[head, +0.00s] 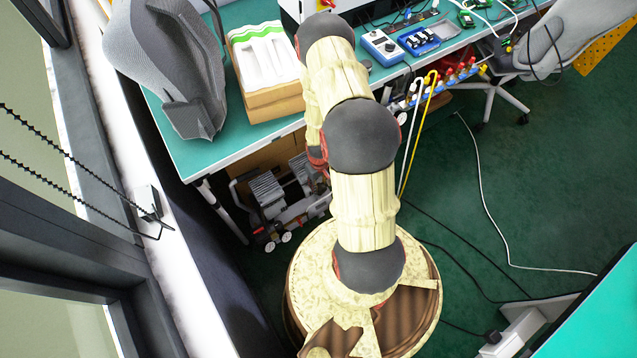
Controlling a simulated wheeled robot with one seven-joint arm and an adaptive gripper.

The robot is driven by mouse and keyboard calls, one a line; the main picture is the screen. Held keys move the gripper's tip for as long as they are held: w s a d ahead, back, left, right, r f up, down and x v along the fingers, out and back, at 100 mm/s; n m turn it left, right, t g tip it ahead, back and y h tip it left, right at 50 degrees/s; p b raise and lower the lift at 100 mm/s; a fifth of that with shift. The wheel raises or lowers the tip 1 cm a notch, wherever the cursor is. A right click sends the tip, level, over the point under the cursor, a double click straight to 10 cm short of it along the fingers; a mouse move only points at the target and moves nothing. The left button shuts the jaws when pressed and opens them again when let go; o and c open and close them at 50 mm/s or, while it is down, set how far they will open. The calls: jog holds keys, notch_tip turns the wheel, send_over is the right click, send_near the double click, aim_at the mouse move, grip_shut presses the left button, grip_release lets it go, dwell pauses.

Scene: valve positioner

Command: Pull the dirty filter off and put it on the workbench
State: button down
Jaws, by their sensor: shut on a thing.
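The workbench (192,158) has a teal top and runs across the upper part of the head view. My arm reaches from its round base up over the front edge of the bench. My gripper is not in view; the end of the arm is hidden behind its own links. I cannot make out the dirty filter in this view.
A cardboard box (274,104) with white trays stands on the bench, beside a grey mesh chair back (165,65). A blue device (380,46) and blue tray (418,40) lie right of the arm. Ribbed equipment (270,195) sits underneath. Cables (484,205) cross the green floor.

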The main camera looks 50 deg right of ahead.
jog(key=shift+s, duration=0.25)
dwell(0.4)
jog(key=shift+s+a, duration=0.25)
jog(key=shift+s, duration=0.7)
jog(key=shift+s+a, duration=0.25)
jog(key=shift+s, duration=0.65)
